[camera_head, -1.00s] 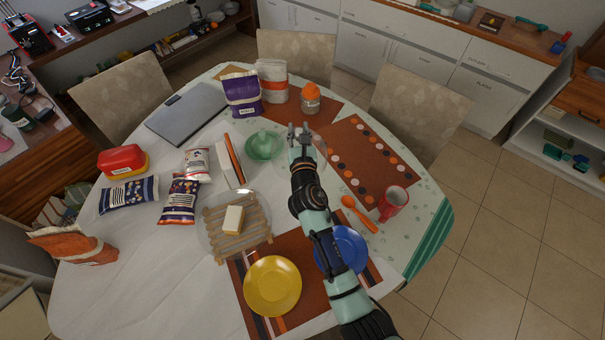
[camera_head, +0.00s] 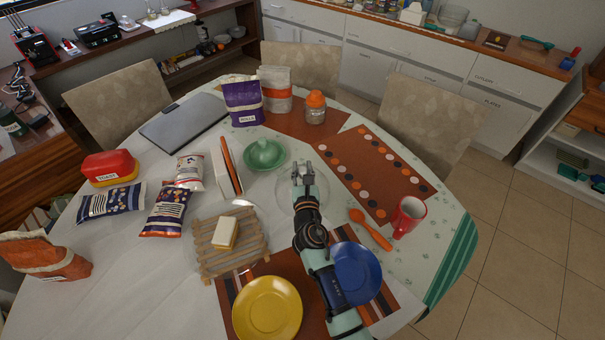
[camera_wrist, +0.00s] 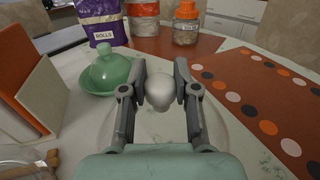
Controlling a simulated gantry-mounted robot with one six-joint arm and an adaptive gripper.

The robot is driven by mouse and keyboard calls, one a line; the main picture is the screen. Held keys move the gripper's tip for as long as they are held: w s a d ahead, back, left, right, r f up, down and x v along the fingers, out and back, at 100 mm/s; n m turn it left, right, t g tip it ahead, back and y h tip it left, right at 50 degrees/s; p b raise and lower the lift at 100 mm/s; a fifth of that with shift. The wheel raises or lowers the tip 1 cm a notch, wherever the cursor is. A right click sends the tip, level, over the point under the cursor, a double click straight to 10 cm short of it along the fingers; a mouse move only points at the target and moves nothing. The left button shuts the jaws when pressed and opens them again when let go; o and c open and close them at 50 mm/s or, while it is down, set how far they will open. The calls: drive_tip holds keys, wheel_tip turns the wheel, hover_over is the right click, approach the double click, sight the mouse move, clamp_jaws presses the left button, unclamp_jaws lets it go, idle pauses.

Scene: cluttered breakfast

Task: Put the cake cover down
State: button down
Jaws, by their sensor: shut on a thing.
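The cake cover (camera_head: 284,196) is a clear round dome whose faint outline shows around my gripper in the head view. In the wrist view its pale round knob (camera_wrist: 159,91) sits between the two fingers, and its clear body (camera_wrist: 174,128) spreads below. My gripper (camera_head: 302,172) is shut on the knob, right of the green lidded dish (camera_head: 265,156). The cover appears upright, low over bare white tabletop. I cannot tell whether its rim touches the table. My arm hides part of it.
A wooden slatted board (camera_head: 208,262) with a pale block (camera_head: 225,233) lies left of my arm. Yellow plate (camera_head: 267,309) and blue plate (camera_head: 355,273) are near. An orange spoon (camera_head: 371,229), red mug (camera_head: 409,217) and dotted placemat (camera_head: 345,172) lie right. Upright box-like items (camera_head: 227,167) stand left.

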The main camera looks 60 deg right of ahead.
drive_tip(key=shift+r, duration=0.1)
drive_tip(key=c, duration=0.9)
unclamp_jaws()
drive_tip(key=shift+o, duration=0.2)
drive_tip(key=shift+r, duration=0.1)
drive_tip(key=shift+p+v, duration=0.9)
drive_tip(key=shift+v, duration=1.85)
